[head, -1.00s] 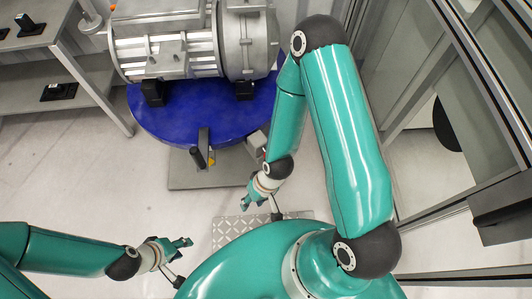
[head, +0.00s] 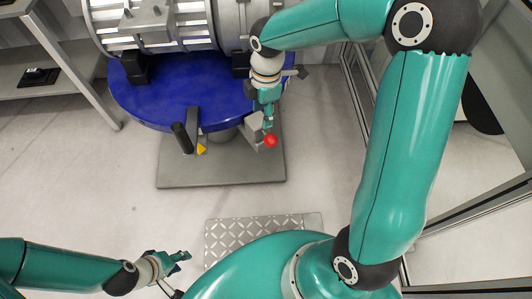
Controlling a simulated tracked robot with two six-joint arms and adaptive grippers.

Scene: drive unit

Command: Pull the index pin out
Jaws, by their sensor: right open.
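The index pin shows as a red ball knob (head: 270,141) on a grey bracket (head: 254,130) at the front right edge of the blue round table. My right gripper (head: 268,117) is open, pointing down just above and behind the red knob. A gap seems to remain between the fingertips and the knob, and nothing is in the jaws. The pin's shaft is hidden. My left gripper (head: 182,257) is low at the left, far from the pin, and its jaw opening is too small to tell.
The blue round table (head: 150,108) carries a large grey metal drive unit (head: 160,25). A black-handled lever (head: 181,137) and a yellow marker (head: 201,149) sit at its front. A grey base plate (head: 220,172) lies below. A shelf (head: 60,78) stands left; framed panels stand right.

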